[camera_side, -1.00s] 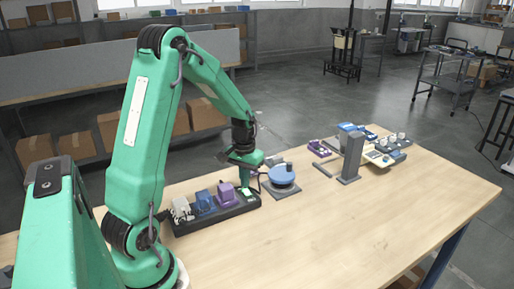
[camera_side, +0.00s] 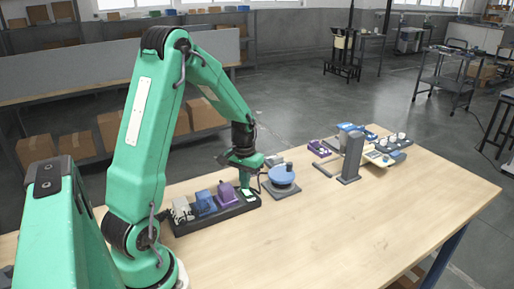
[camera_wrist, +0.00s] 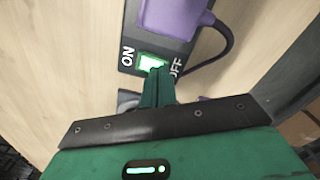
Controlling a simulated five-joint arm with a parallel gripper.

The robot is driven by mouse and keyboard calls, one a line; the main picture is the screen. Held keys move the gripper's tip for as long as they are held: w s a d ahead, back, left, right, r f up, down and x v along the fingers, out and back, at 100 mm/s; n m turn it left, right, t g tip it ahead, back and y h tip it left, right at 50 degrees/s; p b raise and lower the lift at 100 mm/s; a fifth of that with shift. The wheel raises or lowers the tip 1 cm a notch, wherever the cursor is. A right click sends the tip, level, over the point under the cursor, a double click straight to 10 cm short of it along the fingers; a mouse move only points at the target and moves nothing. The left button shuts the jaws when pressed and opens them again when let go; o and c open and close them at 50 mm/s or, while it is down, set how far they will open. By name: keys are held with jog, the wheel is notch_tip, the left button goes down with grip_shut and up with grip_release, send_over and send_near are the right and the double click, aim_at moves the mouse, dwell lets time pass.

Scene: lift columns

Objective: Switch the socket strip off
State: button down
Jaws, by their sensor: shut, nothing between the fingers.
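The dark socket strip (camera_side: 215,213) lies on the wooden table beside my arm. White, blue and purple plugs sit in it in a row. At its right end is a rocker switch (camera_wrist: 151,63), lit green, between the labels ON and OFF in the wrist view. My gripper (camera_wrist: 158,72) is shut and empty. Its fingertips are over the OFF side of the switch and hide part of it and of the OFF label. I cannot tell whether they touch it. In the side view my gripper (camera_side: 245,187) points down at the strip's right end.
A round blue-topped device (camera_side: 281,176) stands just right of the strip. Farther right are a grey post (camera_side: 352,158), a purple part (camera_side: 319,148) and several small items. A dark cable (camera_wrist: 222,45) runs from the purple plug. The front of the table is clear.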

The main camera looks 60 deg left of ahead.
jog(key=shift+f, duration=0.3)
dwell(0.4)
jog(key=shift+r, duration=3.55)
jog(key=s+d+r+m+t, duration=0.2)
jog(key=s+d+r, duration=0.4)
jog(key=d, duration=0.4)
jog(key=s+d+r+m+t, duration=0.3)
jog(key=s+d+r, duration=0.3)
jog(key=d, duration=0.4)
jog(key=shift+r+m+t, duration=0.3)
jog(key=shift+r+m, duration=0.2)
jog(key=shift+r, duration=0.25)
